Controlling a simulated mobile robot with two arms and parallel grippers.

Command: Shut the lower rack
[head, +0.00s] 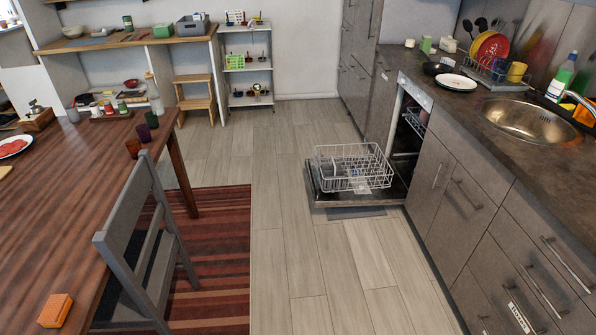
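The lower rack (352,168) is a white wire basket. It is pulled out of the dishwasher and sits over the open door (382,193), which is folded down low above the floor. The dishwasher's opening (405,138) is in the right-hand row of cabinets, and part of its inside is hidden by the side angle. A small part of another rack (414,121) shows higher inside the opening. Neither of my grippers is in view.
A wooden table (60,215) and a grey chair (145,250) stand at the left over a striped rug (215,265). The counter (480,115) with sink runs along the right. The floor (290,240) in front of the dishwasher is clear.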

